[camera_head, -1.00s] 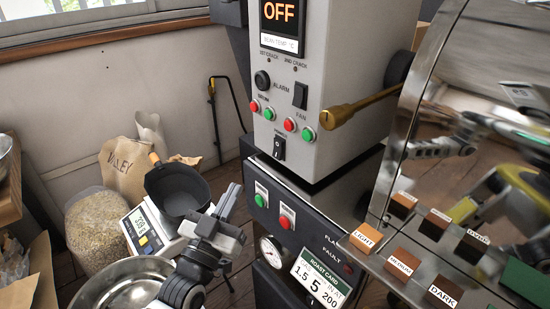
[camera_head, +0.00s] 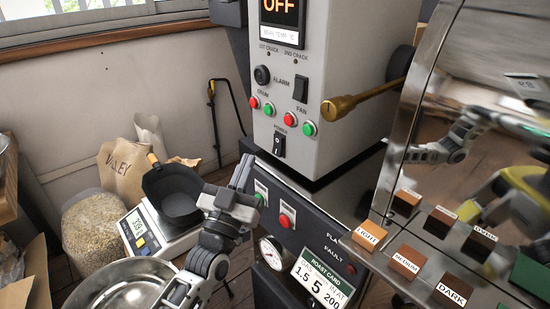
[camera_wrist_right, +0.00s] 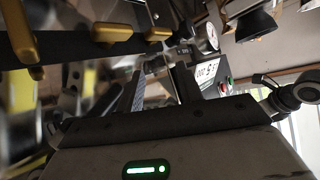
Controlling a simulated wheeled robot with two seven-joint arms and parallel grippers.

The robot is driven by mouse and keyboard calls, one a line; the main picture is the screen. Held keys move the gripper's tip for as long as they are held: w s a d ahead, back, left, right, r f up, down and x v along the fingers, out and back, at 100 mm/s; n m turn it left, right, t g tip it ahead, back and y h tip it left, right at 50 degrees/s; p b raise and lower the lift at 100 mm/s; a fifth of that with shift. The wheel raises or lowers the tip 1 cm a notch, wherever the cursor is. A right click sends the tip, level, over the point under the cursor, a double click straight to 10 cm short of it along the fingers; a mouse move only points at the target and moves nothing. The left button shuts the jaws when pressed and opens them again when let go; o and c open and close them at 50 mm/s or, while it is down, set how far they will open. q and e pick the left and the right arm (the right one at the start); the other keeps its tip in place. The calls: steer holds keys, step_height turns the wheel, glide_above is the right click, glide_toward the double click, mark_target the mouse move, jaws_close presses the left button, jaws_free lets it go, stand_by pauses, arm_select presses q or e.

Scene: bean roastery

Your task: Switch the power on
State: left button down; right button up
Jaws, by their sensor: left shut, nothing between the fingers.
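The power switch (camera_head: 280,145) is a black rocker under the POWER label, low on the grey control box (camera_head: 345,90) of the roaster. The display (camera_head: 283,12) above reads OFF. My left gripper (camera_head: 243,167) is shut and empty. In the head view its tips are left of and a little below the switch, with a gap between them in the picture. The left gripper partly covers the green button on the lower panel.
Red and green buttons (camera_head: 269,108) sit above the power switch. A brass handle (camera_head: 365,98) sticks out at right. A red button (camera_head: 286,221) and roast card (camera_head: 318,281) are below. A scale (camera_head: 140,235) with a black pan (camera_head: 175,195) stands left, beside a steel bowl (camera_head: 125,285).

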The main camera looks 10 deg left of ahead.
mark_target(277, 146)
arm_select(q)
steer(key=w+d, duration=0.1)
steer(key=w+d+b, duration=0.1)
steer(key=w, duration=0.1)
steer(key=shift+d+f, duration=0.2)
steer(key=shift+d, duration=0.05)
stand_by(0.4)
stand_by(0.5)
stand_by(0.9)
steer(key=shift+w, duration=0.1)
steer(key=shift+w+d, duration=0.2)
steer(key=shift+w, duration=0.05)
steer(key=shift+w+d+f+b, duration=0.1)
steer(key=shift+w+d+b, duration=0.15)
steer(key=shift+b, duration=0.1)
stand_by(0.6)
